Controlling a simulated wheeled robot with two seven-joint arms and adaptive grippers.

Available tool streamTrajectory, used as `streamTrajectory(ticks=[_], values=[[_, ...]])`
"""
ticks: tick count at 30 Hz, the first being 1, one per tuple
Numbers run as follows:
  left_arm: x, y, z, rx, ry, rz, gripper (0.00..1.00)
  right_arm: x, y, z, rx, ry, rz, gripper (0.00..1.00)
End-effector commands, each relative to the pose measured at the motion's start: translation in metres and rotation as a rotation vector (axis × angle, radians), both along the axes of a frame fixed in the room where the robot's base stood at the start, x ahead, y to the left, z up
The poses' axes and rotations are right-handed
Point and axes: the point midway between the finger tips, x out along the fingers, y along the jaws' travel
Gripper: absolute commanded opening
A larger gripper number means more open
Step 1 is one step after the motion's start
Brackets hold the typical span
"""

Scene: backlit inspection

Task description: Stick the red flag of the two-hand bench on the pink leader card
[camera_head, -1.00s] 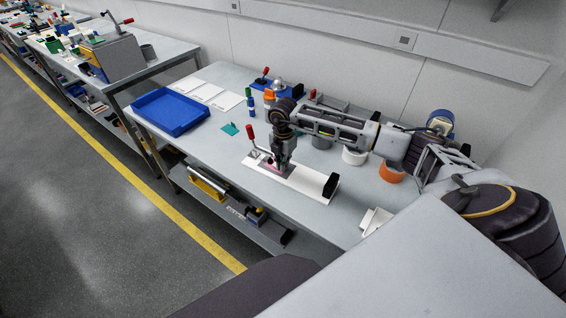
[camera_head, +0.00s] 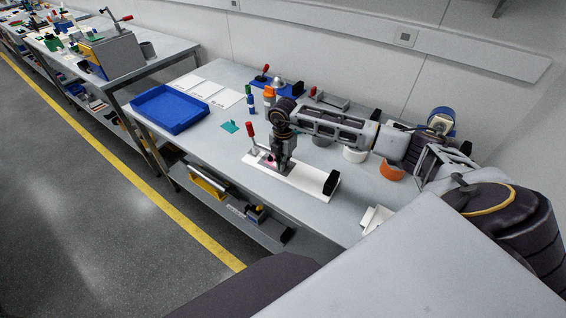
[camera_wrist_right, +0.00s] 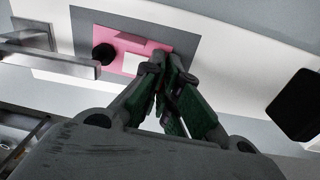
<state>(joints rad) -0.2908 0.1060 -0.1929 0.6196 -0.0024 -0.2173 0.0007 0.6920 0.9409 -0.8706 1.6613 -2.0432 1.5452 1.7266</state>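The pink leader card (camera_wrist_right: 160,48) lies on a dark grey patch of the long white board in the right wrist view. A small bit of its pink shows beside the fingers in the head view (camera_head: 268,163). My right gripper (camera_wrist_right: 165,58) points down over the card, fingertips together at its edge. I see nothing clearly between the tips. I cannot make out the red flag as a separate thing. My left gripper is not in view.
A red-handled clamp (camera_head: 250,131) stands at the board's left end; its bar (camera_wrist_right: 50,64) and black foot (camera_wrist_right: 103,54) reach over the card. A black block (camera_head: 331,184) is at the other end. A blue tray (camera_head: 170,108) and white sheets lie farther left.

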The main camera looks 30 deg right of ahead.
Motion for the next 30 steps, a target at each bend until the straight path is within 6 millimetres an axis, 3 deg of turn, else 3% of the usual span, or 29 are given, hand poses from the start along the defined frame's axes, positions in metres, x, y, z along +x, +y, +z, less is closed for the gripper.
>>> streamTrajectory(ticks=[6, 13, 23, 30], values=[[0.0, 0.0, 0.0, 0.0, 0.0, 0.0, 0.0, 0.0, 0.0, 0.0, 0.0, 0.001, 0.0, 0.0], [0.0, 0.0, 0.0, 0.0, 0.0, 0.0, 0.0, 0.0, 0.0, 0.0, 0.0, 0.0, 0.0, 0.3], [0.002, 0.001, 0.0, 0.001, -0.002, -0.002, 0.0, 0.0, 0.0, 0.0, 0.0, 0.0, 0.0, 0.3], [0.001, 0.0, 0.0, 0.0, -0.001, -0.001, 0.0, 0.001, 0.0, 0.012, 0.001, -0.002, -0.001, 0.3]])
